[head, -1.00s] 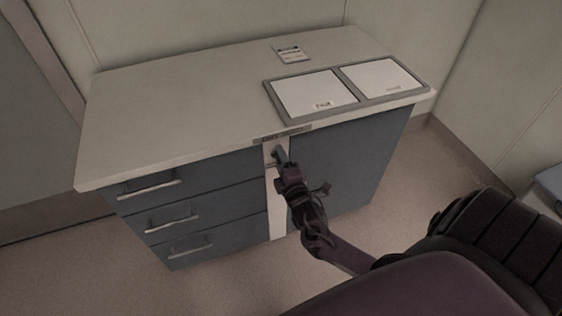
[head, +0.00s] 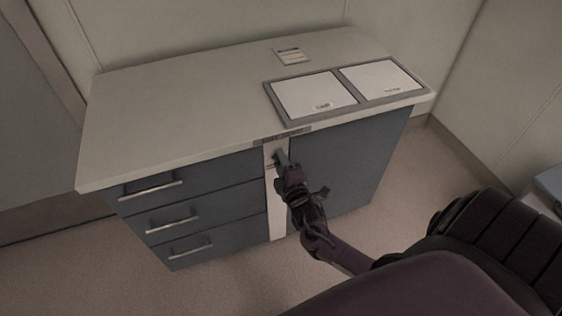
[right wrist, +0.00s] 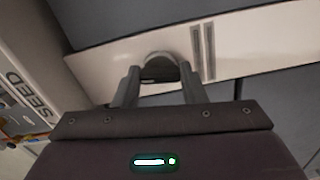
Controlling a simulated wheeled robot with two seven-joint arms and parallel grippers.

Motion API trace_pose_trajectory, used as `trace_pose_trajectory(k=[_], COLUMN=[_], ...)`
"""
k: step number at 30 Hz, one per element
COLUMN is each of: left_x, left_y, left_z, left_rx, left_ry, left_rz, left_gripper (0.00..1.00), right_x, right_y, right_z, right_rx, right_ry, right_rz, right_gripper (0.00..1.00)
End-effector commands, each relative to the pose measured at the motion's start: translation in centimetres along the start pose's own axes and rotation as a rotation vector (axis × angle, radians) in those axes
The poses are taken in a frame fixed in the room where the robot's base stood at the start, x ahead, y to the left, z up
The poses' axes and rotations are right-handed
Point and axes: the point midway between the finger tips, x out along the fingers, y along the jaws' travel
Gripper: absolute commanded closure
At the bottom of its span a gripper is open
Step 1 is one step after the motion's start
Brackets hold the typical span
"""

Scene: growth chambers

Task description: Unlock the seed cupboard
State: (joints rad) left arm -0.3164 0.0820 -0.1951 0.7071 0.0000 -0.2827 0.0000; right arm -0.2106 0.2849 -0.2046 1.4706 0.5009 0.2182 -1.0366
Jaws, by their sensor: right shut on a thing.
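The seed cupboard is a grey-blue cabinet with a door (head: 345,160) on the right. A pale upright strip (head: 277,205) runs between the door and the drawers. My right gripper (head: 281,158) is at the upper part of this strip. In the right wrist view my right gripper's fingers (right wrist: 158,88) are shut on a rounded grey piece (right wrist: 157,63) at the pale strip. I cannot tell whether this piece is a key or a lock knob, nor whether the lock is open. The door looks closed. My left gripper is not in view.
Several drawers with bar handles (head: 172,220) are closed at the left. On the worktop (head: 180,110) lie a frame with two white panels (head: 312,93) and a small card (head: 291,56). A label (head: 282,135) sits on the front edge. Floor is clear before the drawers.

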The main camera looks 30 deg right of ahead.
Motion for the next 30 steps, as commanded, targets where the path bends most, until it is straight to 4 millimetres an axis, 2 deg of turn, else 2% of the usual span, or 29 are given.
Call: trace_pose_trajectory(k=[14, 30], left_x=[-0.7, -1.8], left_y=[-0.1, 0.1], left_z=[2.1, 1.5], left_rx=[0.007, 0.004], left_ry=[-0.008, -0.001], left_rz=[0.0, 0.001], left_gripper=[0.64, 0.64], right_x=[-0.1, -0.1], right_y=[0.0, -0.1], right_z=[0.0, 0.0], right_rx=[0.439, 0.951], right_ry=[-0.002, -0.003], right_rz=[-0.002, -0.002], right_gripper=[0.85, 0.85])
